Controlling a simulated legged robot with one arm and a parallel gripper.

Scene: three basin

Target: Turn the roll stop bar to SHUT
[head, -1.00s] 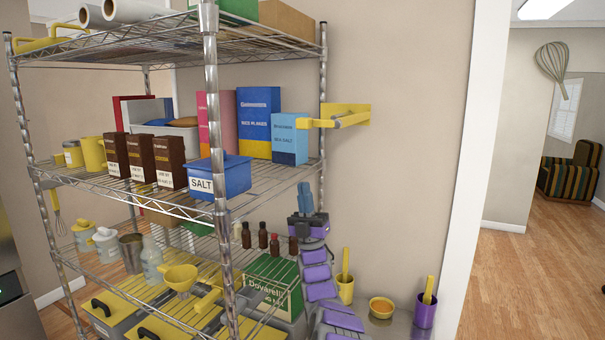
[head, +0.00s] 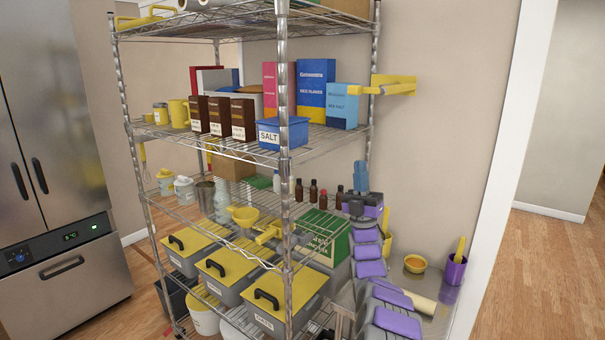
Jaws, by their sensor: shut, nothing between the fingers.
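A yellow bar on a yellow plate (head: 393,86) is fixed to the wall just right of the shelf rack; it looks like the roll stop bar. The bar stands out roughly level, its left end near the rack's post. No SHUT marking is readable. My gripper (head: 361,176), with blue fingers on a purple arm, points up beside the rack's right side. It is shut and empty, below the bar in the picture and apart from it.
A wire rack (head: 283,185) holds boxes, a blue salt box (head: 283,133), small bottles and yellow-lidded bins. An orange bowl (head: 415,264) and a purple cup (head: 454,271) stand at right. A steel fridge (head: 50,150) is at left; wooden floor is open at far right.

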